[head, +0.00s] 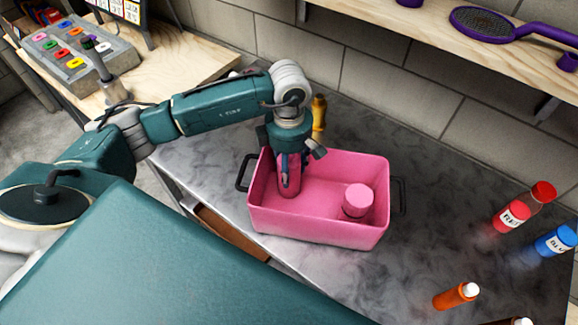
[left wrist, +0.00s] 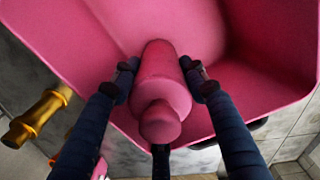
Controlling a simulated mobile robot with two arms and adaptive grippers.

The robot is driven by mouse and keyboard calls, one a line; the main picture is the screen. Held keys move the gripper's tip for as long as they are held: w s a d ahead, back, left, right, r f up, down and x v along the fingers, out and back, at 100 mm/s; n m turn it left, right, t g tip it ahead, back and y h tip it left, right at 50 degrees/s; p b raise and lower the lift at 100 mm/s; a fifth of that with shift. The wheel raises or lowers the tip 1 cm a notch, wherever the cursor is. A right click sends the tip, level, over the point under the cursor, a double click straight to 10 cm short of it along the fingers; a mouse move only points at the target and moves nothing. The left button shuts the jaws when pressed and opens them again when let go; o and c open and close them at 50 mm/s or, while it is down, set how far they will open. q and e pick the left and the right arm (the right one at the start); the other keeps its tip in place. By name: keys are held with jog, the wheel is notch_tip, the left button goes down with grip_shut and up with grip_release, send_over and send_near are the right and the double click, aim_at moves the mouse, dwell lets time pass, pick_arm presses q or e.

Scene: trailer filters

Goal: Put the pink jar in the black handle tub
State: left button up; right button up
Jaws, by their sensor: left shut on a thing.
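The tub (head: 320,233) is a pink rectangular box with a black handle at each end, standing on the dark worktop. My left gripper (head: 290,172) points down into its left part. It is shut on a slim, bottle-shaped pink jar (head: 291,186), upright inside the tub walls. In the left wrist view the jar (left wrist: 162,92) sits between the two fingers, its rounded narrow end towards the camera. Whether its base touches the tub floor I cannot tell. A second, shorter pink pot (head: 358,201) stands in the tub's right part. My right gripper is not in view.
A yellow-handled thing (head: 319,115) stands behind the tub, close to my wrist. Red (head: 514,214), blue (head: 556,241) and orange (head: 456,296) bottles are at the right. A wooden shelf (head: 420,30) runs above.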

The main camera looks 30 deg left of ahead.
pick_arm(q)
jog(key=shift+f, duration=0.2)
jog(key=o, duration=1.3)
jog(key=shift+o, duration=0.2)
jog(key=shift+r, duration=0.15)
notch_tip(320, 180, up, 11)
jog(key=shift+w+b, duration=0.1)
jog(key=shift+b, duration=1.1)
jog(key=shift+r, duration=0.6)
